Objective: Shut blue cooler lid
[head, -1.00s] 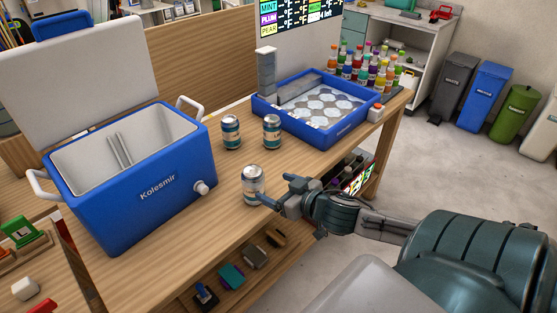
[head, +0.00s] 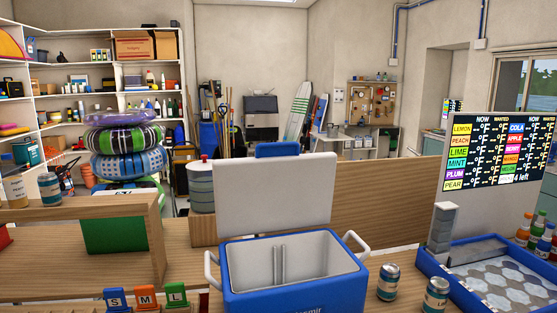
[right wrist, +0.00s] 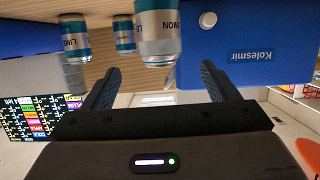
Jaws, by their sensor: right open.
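The blue cooler (head: 295,292) stands on the wooden counter with its inside showing, empty as far as I can see. My right gripper (right wrist: 160,86) is open and empty near the cooler's front. A can labelled LEMON (right wrist: 158,38) is just beyond its fingertips. My left gripper is not in view.
Two cans (head: 388,282) (head: 435,293) stand right of the cooler. A blue tray (head: 500,285) sits farther right below a temperature board (head: 499,152). Coloured S, M, L blocks (head: 146,297) are at the cooler's left. A wooden panel (head: 390,205) is behind.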

